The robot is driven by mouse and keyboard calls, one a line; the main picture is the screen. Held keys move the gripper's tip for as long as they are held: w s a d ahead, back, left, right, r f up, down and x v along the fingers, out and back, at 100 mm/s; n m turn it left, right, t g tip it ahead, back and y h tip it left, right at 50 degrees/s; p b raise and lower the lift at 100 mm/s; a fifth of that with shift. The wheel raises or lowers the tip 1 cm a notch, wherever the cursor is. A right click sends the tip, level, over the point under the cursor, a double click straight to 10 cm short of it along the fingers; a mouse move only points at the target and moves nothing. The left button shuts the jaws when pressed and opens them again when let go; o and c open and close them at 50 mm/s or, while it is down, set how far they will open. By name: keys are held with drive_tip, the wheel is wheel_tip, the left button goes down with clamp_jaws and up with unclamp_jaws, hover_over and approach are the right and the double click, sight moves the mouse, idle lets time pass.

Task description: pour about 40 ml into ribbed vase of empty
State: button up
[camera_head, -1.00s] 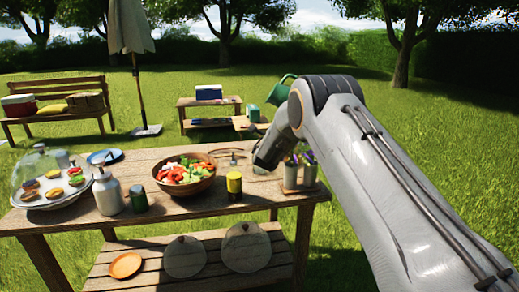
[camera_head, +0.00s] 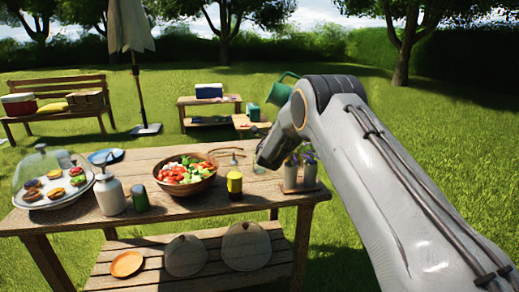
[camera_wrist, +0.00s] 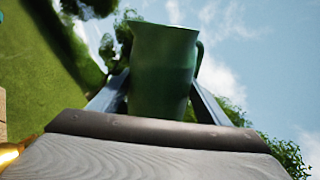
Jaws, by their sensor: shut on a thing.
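My gripper (camera_wrist: 158,98) is shut on a green jug (camera_wrist: 165,60), with one finger on each side of it. The jug's handle is on the right in the wrist view, and its inside is not visible. In the head view the jug (camera_head: 280,92) looks tilted, in the air left of my arm and partly hidden by it; my fingers are hidden there. Two small grey vases (camera_head: 290,178) (camera_head: 310,172) with plants stand on a small board at the table's right end, just right of my wrist. I cannot tell which is ribbed or see any liquid.
The wooden table (camera_head: 165,218) also holds a salad bowl (camera_head: 205,182), a yellow-labelled bottle (camera_head: 235,182), a white canister (camera_head: 110,194), a dark green cup (camera_head: 139,198) and a domed pastry platter (camera_head: 78,196). Glassware stands behind the bottle. A bench and parasol are further back.

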drive_tip(key=shift+r+n+t+y+p, duration=0.4)
drive_tip(key=shift+n+y, duration=0.1)
drive_tip(key=shift+n, duration=0.2)
drive_tip(key=shift+s+d+y, duration=0.1)
drive_tip(key=shift+d+y, duration=0.2)
drive_tip(key=shift+d, duration=0.15)
idle(0.4)
drive_tip(key=shift+d+r+n+y, duration=0.15)
drive_tip(key=shift+d+n+y, duration=0.3)
drive_tip(key=shift+n, duration=0.25)
idle(0.4)
drive_tip(key=shift+d+m+h, duration=0.1)
drive_tip(key=shift+m+h, duration=0.5)
drive_tip(key=shift+h, duration=0.15)
wheel_tip(320, 180, down, 7)
drive_tip(key=m+g+h+b, duration=0.1)
drive_tip(key=m+b, duration=0.1)
drive_tip(key=m, duration=0.1)
drive_tip(key=m+g+h+b, duration=0.2)
drive_tip(key=m, duration=0.1)
drive_tip(key=m+g+h+b, duration=0.1)
drive_tip(key=m+h+b, duration=0.1)
drive_tip(key=m, duration=0.1)
drive_tip(key=shift+g, duration=0.3)
drive_tip(key=shift+r, duration=0.15)
drive_tip(key=shift+m+g, duration=0.3)
drive_tip(key=shift+m, duration=0.4)
drive_tip(key=shift+h, duration=0.3)
